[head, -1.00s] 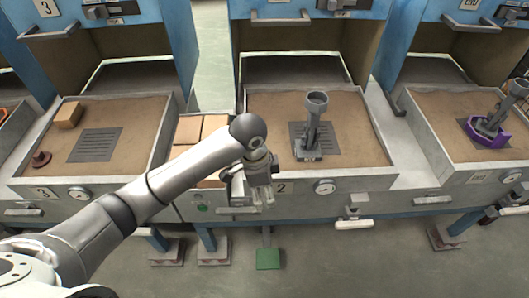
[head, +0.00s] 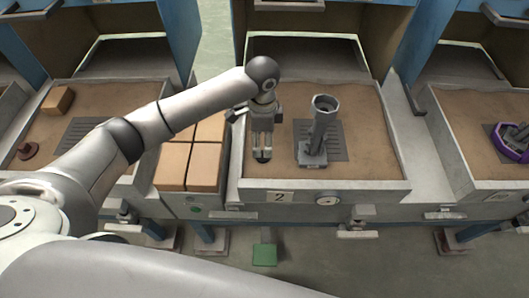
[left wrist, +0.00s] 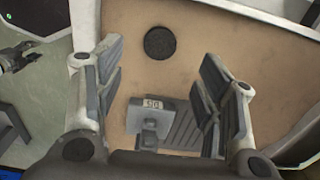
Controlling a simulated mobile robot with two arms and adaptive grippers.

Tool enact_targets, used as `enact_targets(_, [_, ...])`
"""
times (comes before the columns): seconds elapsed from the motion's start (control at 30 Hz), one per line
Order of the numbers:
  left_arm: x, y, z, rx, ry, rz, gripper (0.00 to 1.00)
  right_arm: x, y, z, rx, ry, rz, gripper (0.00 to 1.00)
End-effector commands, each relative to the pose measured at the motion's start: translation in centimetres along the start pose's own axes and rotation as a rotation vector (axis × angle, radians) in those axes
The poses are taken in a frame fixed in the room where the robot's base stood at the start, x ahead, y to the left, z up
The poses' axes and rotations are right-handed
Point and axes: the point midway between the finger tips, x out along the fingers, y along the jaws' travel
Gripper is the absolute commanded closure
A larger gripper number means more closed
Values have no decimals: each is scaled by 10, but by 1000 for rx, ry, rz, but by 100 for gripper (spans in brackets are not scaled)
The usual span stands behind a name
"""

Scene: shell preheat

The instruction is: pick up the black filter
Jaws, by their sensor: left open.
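The black filter (left wrist: 160,42) is a round, dark, ribbed disc lying on the tan bed in the left wrist view. It lies beyond the open fingers, near the middle of the gap between them, and nothing touches it there. My left gripper (left wrist: 160,95) is open and empty, pointing down. In the head view my left gripper (head: 262,148) hangs over the left part of the tray marked 2 (head: 330,184). A dark patch shows at its fingertips there, mostly covered by the fingers. My right gripper is not in view.
A grey upright fixture with a cup-like top (head: 318,135) stands on a slotted plate (head: 335,148) right of my gripper. Tan blocks (head: 205,155) sit left of the tray. A purple-rimmed piece (head: 508,140) is far right. The bed's right part is clear.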

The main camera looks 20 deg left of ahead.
Motion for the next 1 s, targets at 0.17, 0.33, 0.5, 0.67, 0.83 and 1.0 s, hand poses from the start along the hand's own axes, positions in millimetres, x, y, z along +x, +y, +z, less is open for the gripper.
enact_targets(0.17, [19,0,0,0,0,0,37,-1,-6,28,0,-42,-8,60])
enact_targets(0.33, [35,0,0,0,-1,2,37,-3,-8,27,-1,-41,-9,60])
enact_targets(0.5, [61,-1,0,-1,-1,0,37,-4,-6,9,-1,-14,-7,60])
enact_targets(0.67, [72,-1,-1,1,0,-1,37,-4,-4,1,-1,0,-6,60])
enact_targets(0.83, [73,-1,-1,1,1,-2,37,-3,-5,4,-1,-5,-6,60])
enact_targets(1.0, [72,-1,-1,1,1,-2,55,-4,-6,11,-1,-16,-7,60])
